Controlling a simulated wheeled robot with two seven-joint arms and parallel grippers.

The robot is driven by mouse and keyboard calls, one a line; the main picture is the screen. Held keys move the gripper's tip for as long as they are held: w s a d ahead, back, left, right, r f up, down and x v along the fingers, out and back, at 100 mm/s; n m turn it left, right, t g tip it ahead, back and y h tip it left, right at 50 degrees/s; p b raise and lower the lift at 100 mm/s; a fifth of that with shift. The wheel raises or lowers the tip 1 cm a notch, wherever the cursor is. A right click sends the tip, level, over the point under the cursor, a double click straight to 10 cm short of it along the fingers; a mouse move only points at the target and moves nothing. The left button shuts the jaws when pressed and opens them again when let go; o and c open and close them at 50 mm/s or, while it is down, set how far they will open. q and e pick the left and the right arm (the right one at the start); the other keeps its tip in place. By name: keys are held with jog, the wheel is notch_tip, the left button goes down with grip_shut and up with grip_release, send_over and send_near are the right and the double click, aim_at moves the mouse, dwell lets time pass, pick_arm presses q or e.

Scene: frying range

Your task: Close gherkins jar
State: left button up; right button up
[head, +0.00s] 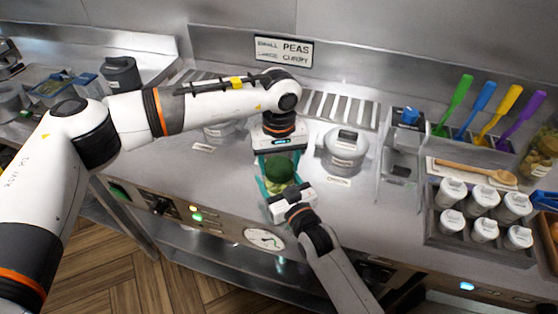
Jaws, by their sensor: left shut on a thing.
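The gherkins jar (275,187) is near the front edge of the steel counter, small and partly hidden between my two grippers. A dark green rounded lid (279,168) shows at its top; whether it is seated on the jar is too small to tell. My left gripper (279,164) comes from behind and is shut on the lid, with teal fingers on either side. My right gripper (283,184) reaches in from the front at the jar's body. Its fingertips are partly hidden, so its grip on the jar is unclear.
A white-labelled onion canister (345,150) stands to the right of the jar, another (218,130) to the left behind my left arm. A rack of white shakers (482,210), a wooden spoon (475,171) and coloured spatulas lie further right. The control panel edge is in front.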

pick_arm(q)
jog(key=o, duration=1.1)
jog(key=shift+r, duration=0.15)
jog(key=shift+r, duration=2.15)
jog(key=shift+c, duration=0.5)
